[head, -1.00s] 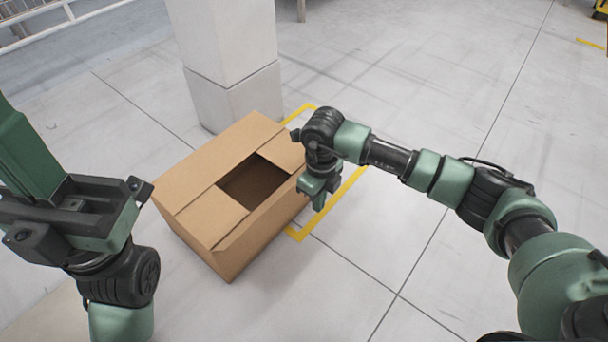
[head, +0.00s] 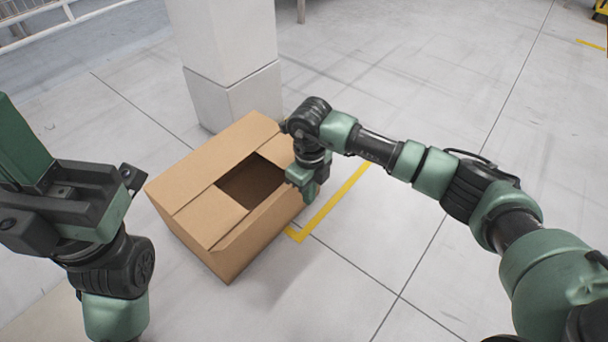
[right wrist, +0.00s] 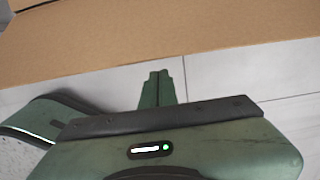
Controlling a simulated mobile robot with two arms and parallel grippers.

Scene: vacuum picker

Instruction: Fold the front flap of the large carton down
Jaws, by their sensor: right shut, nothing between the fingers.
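The large carton (head: 222,253) stands on the floor, tan, with a dark opening (head: 250,182) in its top. Flaps lie inward on its left and near end. The strip along its right long edge (head: 245,228) looks raised; its exact angle is unclear. My right gripper (head: 308,194) points down at that edge, shut and empty; I cannot tell if it touches. In the right wrist view the carton (right wrist: 160,45) spans the top, beyond the gripper fingers (right wrist: 157,78). My left gripper (head: 70,205) is at the left; its fingers are not clear.
A pale square pillar (head: 230,75) stands right behind the carton. A yellow floor line (head: 335,205) runs along the carton's right side. The floor to the right is clear. A railing (head: 60,20) is far back left.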

